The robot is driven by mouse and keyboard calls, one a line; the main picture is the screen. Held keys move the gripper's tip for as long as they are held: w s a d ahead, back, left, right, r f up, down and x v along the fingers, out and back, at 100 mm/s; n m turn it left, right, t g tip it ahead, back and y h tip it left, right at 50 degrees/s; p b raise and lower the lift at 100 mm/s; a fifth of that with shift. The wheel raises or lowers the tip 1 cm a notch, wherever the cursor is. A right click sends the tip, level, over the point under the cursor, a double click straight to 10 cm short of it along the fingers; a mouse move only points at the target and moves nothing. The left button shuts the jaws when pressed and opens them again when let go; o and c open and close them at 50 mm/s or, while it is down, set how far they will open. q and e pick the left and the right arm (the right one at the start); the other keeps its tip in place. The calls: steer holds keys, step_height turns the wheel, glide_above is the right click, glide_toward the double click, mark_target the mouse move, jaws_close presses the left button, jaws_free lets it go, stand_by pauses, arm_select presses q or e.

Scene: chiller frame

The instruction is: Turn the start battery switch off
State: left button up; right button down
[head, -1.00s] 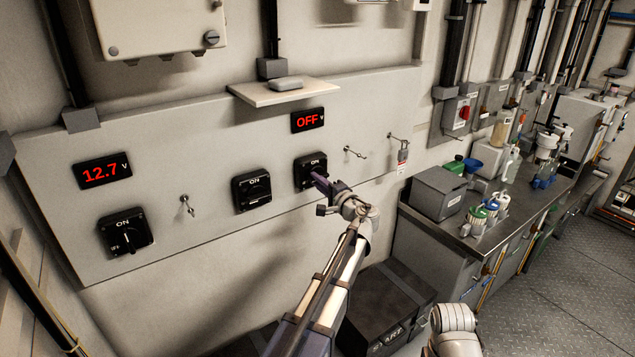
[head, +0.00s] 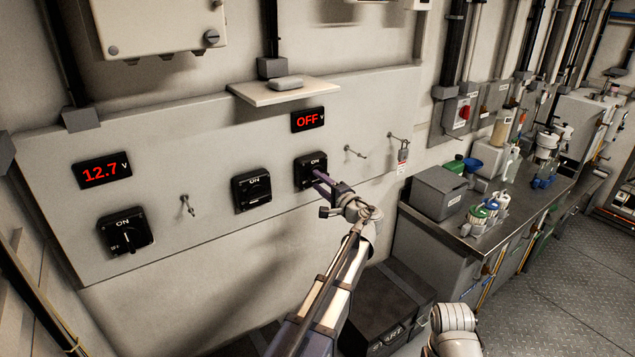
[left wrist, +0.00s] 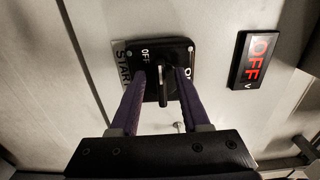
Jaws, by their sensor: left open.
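The start battery switch (head: 310,171) is a black square plate with a rotary knob, at the right of the row of switches on the wall panel. In the left wrist view, the switch plate (left wrist: 175,52) has a START label beside it and OFF and ON markings. Its knob (left wrist: 162,88) stands upright in that picture, between my finger tips, with dark gaps on both sides. The display (head: 307,120) above it reads OFF. My left gripper (head: 321,181) is open, its purple fingers around the knob. Whether they touch the plate is unclear. My right gripper is out of view.
Two other switches (head: 251,189) (head: 125,232) are further left on the panel; a display (head: 102,170) there reads 12.7. A small shelf (head: 285,92) juts out above. A padlock (head: 403,150) hangs at right. A bench (head: 480,237) and black box (head: 385,305) stand right and below.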

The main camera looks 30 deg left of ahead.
arm_select(q)
steer(key=v, duration=0.6)
steer(key=shift+s+d, duration=0.2)
steer(key=shift+d, duration=0.1)
steer(key=s+d+f+n+g+h, duration=0.1)
steer(key=s+d+f+g+h, duration=0.25)
steer(key=s+d+f, duration=0.35)
steer(key=s+d+f+n+g+h, duration=0.2)
steer(key=s+d+f+h, duration=0.3)
steer(key=s+f, duration=0.4)
steer(key=s+d+f+g+h, duration=0.2)
steer(key=s+d+f+h, duration=0.1)
steer(key=s+d, duration=0.3)
steer(key=s+d+f+g+h, duration=0.1)
steer(key=s+d+f+h, duration=0.1)
steer(key=s+d, duration=0.5)
steer(key=shift+s+d+f+m+g+h, duration=0.25)
steer(key=shift+d+f+m+g+h, duration=0.1)
steer(key=shift+f+m+h, duration=0.1)
steer(key=shift+a, duration=0.15)
